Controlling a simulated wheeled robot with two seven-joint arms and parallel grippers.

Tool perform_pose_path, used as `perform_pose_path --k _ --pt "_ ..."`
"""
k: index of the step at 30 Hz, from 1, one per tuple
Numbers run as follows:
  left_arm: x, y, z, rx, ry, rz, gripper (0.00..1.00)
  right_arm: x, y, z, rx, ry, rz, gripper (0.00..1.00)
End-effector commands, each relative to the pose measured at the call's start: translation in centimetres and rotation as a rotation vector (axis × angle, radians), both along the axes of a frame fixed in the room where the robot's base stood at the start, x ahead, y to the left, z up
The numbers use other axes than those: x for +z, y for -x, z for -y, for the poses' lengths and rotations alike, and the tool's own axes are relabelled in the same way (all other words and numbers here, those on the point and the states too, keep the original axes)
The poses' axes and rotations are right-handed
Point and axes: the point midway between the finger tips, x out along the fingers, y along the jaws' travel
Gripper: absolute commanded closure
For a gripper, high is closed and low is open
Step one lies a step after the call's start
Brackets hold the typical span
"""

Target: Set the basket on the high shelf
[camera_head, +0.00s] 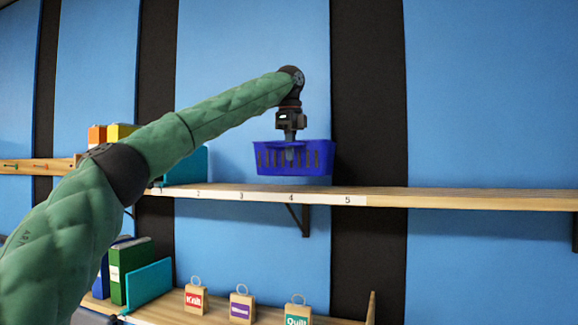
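The blue slotted basket (316,157) is just above the high shelf (450,197), over the stretch near labels 4 and 5. A thin gap shows between its bottom and the shelf top, and it hangs roughly level. My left gripper (290,150) points straight down into the basket and appears shut on it. Its fingertips are partly hidden by the basket's front wall. My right gripper is not in view.
Number labels run along the shelf's front edge, which is bare to the right. Below, a lower shelf (170,311) holds binders (128,262) and small tagged bags (242,304).

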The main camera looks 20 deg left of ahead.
Motion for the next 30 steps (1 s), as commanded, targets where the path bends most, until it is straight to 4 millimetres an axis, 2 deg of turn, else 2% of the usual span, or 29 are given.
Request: perform_pose_path --k 5,12,15,21,28,30 --pt "-0.5 -0.3 -0.7 -0.001 0.001 0.001 1.0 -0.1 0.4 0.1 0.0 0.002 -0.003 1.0" --pt "-3.0 -0.3 -0.8 -0.001 0.0 0.0 1.0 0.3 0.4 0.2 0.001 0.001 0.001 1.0" --pt "-4.0 -0.3 -0.8 0.0 0.0 0.001 1.0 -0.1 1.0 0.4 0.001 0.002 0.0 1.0" --pt "-4.4 -0.3 -0.7 0.001 0.0 0.002 1.0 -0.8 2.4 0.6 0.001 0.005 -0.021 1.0" --pt "-4.6 -0.3 -0.7 0.0 0.001 0.001 1.0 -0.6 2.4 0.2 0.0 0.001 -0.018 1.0" --pt "-4.6 -0.3 -0.7 0.0 0.0 0.001 0.85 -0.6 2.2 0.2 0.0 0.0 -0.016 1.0"
